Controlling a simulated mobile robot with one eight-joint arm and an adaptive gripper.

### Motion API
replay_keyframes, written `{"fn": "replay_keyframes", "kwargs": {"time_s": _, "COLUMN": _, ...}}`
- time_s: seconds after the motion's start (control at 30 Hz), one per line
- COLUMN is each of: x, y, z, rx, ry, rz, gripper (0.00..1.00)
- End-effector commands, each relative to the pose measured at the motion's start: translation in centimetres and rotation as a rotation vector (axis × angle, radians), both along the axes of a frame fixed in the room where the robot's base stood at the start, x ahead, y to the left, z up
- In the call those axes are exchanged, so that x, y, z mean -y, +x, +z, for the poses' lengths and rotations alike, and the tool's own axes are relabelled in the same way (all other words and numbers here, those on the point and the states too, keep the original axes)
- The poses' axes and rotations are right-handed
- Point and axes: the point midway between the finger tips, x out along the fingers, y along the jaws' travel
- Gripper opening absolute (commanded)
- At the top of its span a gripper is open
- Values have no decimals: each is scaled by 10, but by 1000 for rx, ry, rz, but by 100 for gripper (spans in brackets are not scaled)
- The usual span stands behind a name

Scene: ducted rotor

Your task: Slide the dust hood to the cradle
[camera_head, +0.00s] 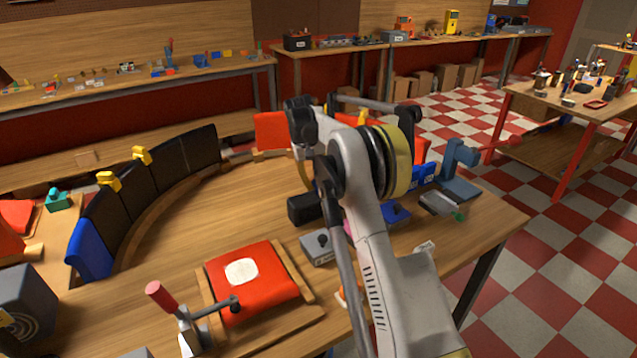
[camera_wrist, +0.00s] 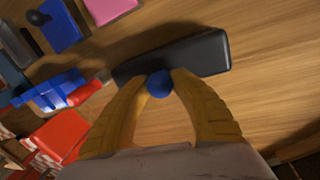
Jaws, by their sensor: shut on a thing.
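In the wrist view my gripper (camera_wrist: 158,84) has its two tan fingers closed on a round blue knob (camera_wrist: 160,86). The knob sits at the near side of a long black body (camera_wrist: 190,55), which I take for the dust hood. It lies on or just above the wooden table; I cannot tell which. In the head view a black block (camera_head: 304,209) shows just left of my arm and may be this same piece. My arm hides the gripper's fingertips there. I cannot tell for certain which piece is the cradle; a wooden frame (camera_head: 305,276) holds a red pad (camera_head: 256,284).
A red-handled clamp (camera_head: 185,318) stands at the front. A grey block with a black knob (camera_head: 318,246) is near my arm. Curved dark panels (camera_head: 150,190) with yellow clips line the left. A blue vise-like tool (camera_head: 457,165) stands at right. Bare tabletop lies left of the black block.

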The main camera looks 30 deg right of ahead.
Motion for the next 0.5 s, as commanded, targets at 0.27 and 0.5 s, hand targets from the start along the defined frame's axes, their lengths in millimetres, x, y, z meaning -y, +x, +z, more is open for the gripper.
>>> {"fn": "replay_keyframes", "kwargs": {"time_s": 0.27, "x": -62, "y": -2, "z": 1, "rx": -2, "ry": 3, "rz": 8, "gripper": 0}}
{"fn": "replay_keyframes", "kwargs": {"time_s": 0.5, "x": -143, "y": -5, "z": 2, "rx": -1, "ry": 3, "rz": 9, "gripper": 0}}
